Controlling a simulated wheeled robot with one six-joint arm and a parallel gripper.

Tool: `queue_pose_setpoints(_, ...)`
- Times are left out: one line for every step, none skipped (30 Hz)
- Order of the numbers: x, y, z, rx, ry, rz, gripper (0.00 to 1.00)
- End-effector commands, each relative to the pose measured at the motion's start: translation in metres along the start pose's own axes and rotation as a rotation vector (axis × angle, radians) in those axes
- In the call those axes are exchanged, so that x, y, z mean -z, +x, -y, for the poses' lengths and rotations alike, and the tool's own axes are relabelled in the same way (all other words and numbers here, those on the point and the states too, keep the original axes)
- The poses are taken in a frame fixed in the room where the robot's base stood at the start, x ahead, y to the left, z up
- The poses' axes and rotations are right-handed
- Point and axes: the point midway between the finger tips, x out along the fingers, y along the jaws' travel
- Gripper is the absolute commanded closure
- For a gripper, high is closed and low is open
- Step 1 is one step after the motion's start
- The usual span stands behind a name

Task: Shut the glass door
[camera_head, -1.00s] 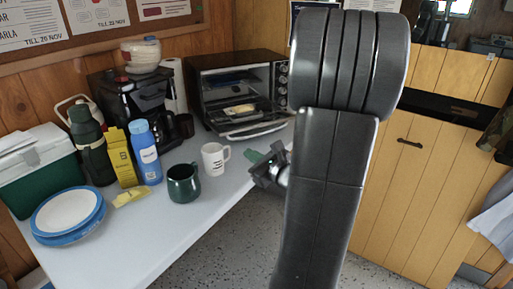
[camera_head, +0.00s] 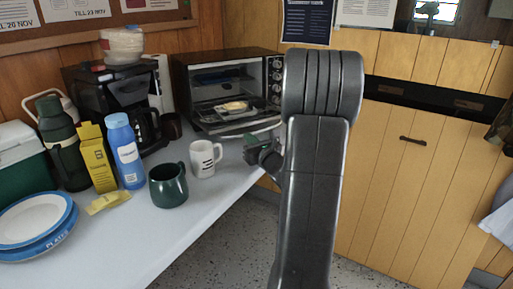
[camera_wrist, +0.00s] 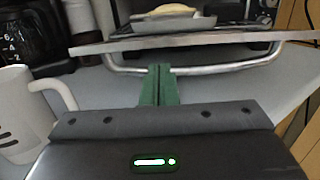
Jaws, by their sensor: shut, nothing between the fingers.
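The toaster oven (camera_head: 182,75) stands at the back of the table. Its glass door (camera_head: 222,128) is swung down open, about level, with its front edge toward me. In the wrist view the door (camera_wrist: 120,46) shows nearly edge-on, with its bar handle (camera_wrist: 225,70) below the edge. My gripper (camera_head: 251,141) is just in front of the door's right front part. In the wrist view my gripper's green fingers (camera_wrist: 158,72) are closed together and empty, their tips overlapping the handle bar. I cannot tell whether they touch it.
A tray (camera_head: 226,112) with food (camera_head: 235,106) sits at the oven's opening. A white mug (camera_head: 203,160) stands close left of my gripper, with a green mug (camera_head: 168,186) beside it. A coffee maker (camera_head: 98,88) is left of the oven. Floor is free right of the table.

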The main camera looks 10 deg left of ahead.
Motion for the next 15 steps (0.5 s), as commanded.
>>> queue_pose_setpoints(0.001, 0.009, -0.001, -0.003, 0.0, 0.001, 1.0)
queue_pose_setpoints(0.001, 0.012, -0.001, -0.002, 0.0, 0.0, 1.0)
queue_pose_setpoints(0.001, 0.017, -0.001, -0.001, 0.001, 0.0, 1.0)
queue_pose_setpoints(0.001, 0.02, 0.0, -0.001, 0.001, 0.001, 1.0)
queue_pose_setpoints(0.001, 0.022, 0.0, -0.001, 0.001, 0.001, 1.0)
queue_pose_setpoints(0.001, 0.025, -0.001, -0.001, 0.001, 0.0, 1.0)
queue_pose_setpoints(0.001, 0.026, -0.001, 0.0, 0.001, 0.0, 1.0)
queue_pose_setpoints(0.001, 0.028, -0.001, 0.0, 0.001, 0.0, 1.0)
queue_pose_setpoints(0.0, 0.029, -0.001, 0.0, 0.001, 0.0, 1.0)
queue_pose_setpoints(0.0, 0.029, 0.0, 0.0, 0.001, 0.0, 1.0)
queue_pose_setpoints(0.0, 0.029, 0.0, 0.0, 0.001, 0.0, 1.0)
queue_pose_setpoints(0.0, 0.029, 0.0, 0.0, 0.001, 0.0, 1.0)
queue_pose_setpoints(0.0, 0.029, 0.0, 0.0, 0.001, 0.0, 1.0)
queue_pose_setpoints(0.0, 0.029, 0.0, 0.0, 0.001, 0.0, 1.0)
queue_pose_setpoints(0.0, 0.029, 0.0, 0.0, 0.001, 0.0, 1.0)
